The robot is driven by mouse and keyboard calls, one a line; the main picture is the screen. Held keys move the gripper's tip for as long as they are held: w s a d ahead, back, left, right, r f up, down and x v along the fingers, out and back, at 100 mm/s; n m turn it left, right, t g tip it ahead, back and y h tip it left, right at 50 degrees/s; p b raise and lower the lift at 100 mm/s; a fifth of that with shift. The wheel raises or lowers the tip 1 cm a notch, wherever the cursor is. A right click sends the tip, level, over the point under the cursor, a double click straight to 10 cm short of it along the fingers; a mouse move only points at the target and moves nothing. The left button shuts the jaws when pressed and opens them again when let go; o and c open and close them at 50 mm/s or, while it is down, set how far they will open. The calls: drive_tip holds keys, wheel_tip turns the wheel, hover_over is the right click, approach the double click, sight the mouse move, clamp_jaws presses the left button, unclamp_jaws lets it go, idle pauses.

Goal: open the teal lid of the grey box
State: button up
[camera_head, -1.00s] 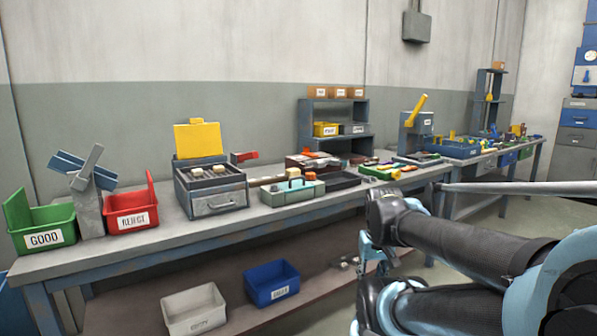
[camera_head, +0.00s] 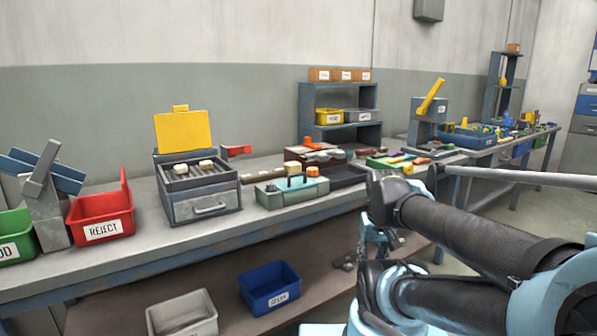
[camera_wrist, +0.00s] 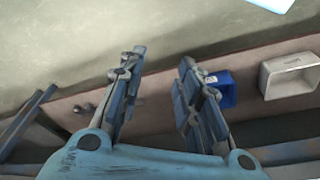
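The grey box with a muted teal lid (camera_head: 284,187) stands at the front part of the bench, in the middle of the head view. Its lid looks shut, with a dark arched handle and an orange round piece on top. My gripper (camera_head: 377,232) is to the right of the box and lower, in front of the bench edge, apart from it. In the wrist view my gripper (camera_wrist: 160,75) has its two fingers spread with nothing between them. The box is not in the wrist view.
A grey unit with a raised yellow lid (camera_head: 183,132) stands left of the box. A dark tray (camera_head: 345,176) is close on its right. A red bin (camera_head: 101,213) stands further left. Blue (camera_head: 270,287) and white (camera_head: 182,314) bins sit on the lower shelf.

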drive_tip(key=w+a+r+m, duration=0.3)
drive_tip(key=w+r, duration=0.4)
drive_tip(key=r, duration=0.2)
drive_tip(key=w+a+r+m, duration=0.25)
drive_tip(key=w+r, duration=0.35)
drive_tip(key=r, duration=0.4)
drive_tip(key=m+y, duration=0.1)
drive_tip(key=m, duration=0.5)
approach(299, 174)
drive_tip(key=x, duration=0.8)
drive_tip(key=shift+w+a, duration=0.2)
drive_tip(key=shift+w, duration=0.05)
clamp_jaws()
